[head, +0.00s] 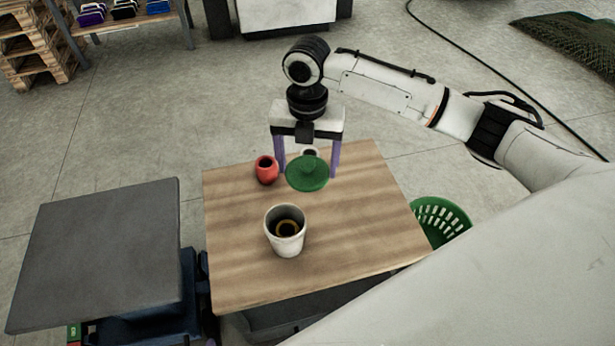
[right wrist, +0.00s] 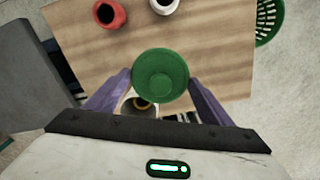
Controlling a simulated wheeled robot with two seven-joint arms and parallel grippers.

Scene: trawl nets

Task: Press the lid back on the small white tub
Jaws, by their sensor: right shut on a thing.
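My right gripper (head: 307,172) points down over the table with its purple fingers on either side of a round green lid (head: 308,178). It is shut on the lid, which has a raised middle and looks level, held above the wood. In the right wrist view the lid (right wrist: 160,72) sits between the fingertips. An open white tub (head: 285,246) stands upright nearer the front, apart from the lid, with a yellowish ring inside. The right wrist view shows the tub (right wrist: 128,108) partly hidden by lid and fingers. My left gripper is out of view.
A red pot (head: 266,174) stands left of the lid. A small white cup (head: 309,151) stands behind it, partly hidden. The wooden table's (head: 375,225) right side is clear. A green basket (head: 440,220) is beyond its right edge; a grey-topped stand (head: 100,250) is left.

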